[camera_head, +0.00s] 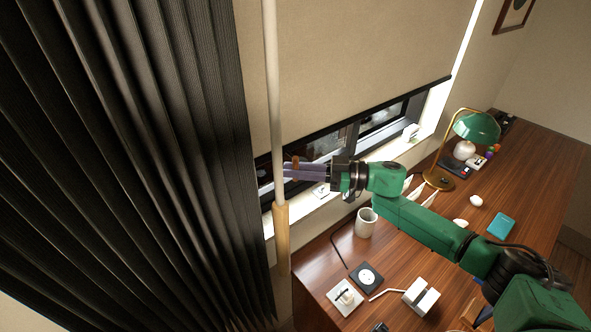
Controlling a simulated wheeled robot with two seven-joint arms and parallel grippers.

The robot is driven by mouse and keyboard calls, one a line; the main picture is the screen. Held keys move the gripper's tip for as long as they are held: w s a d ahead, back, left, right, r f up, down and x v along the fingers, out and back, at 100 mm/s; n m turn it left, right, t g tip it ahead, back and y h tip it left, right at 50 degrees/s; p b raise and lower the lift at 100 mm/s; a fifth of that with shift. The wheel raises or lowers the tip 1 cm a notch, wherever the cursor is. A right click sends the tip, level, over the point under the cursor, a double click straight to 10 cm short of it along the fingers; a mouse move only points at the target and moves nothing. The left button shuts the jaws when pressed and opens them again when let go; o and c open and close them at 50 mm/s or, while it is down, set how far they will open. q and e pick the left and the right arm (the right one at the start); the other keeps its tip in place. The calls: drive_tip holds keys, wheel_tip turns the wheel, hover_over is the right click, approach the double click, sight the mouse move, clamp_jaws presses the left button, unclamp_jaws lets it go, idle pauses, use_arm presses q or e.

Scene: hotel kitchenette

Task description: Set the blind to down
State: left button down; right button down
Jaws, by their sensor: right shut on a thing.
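The beige roller blind (350,58) hangs over the upper and larger visible part of the window. Its dark bottom bar (362,109) is above the sill, with a strip of dark glass (381,116) bare below it. My right gripper (292,170) reaches in from the right, below the bar's left end. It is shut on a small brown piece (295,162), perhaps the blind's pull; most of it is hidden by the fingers. A pale rod (272,90) with a wooden handle (282,240) hangs just left of the fingertips; I cannot tell whether they touch. My left gripper is out of view.
A dark pleated curtain (130,150) fills the left side. Below my right arm is a wooden desk (400,254) with a mug (366,223), a green lamp (476,128), a white box (421,297), a teal pad (501,226) and other small items. The sill (320,206) runs behind the desk.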

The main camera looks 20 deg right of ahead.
wheel_tip(320, 180, down, 19)
drive_tip(key=b, duration=1.2)
drive_tip(key=shift+r, duration=0.15)
drive_tip(key=shift+s, duration=0.1)
drive_tip(key=c, duration=0.9)
unclamp_jaws()
drive_tip(key=shift+c, duration=0.2)
drive_tip(key=shift+o, duration=0.5)
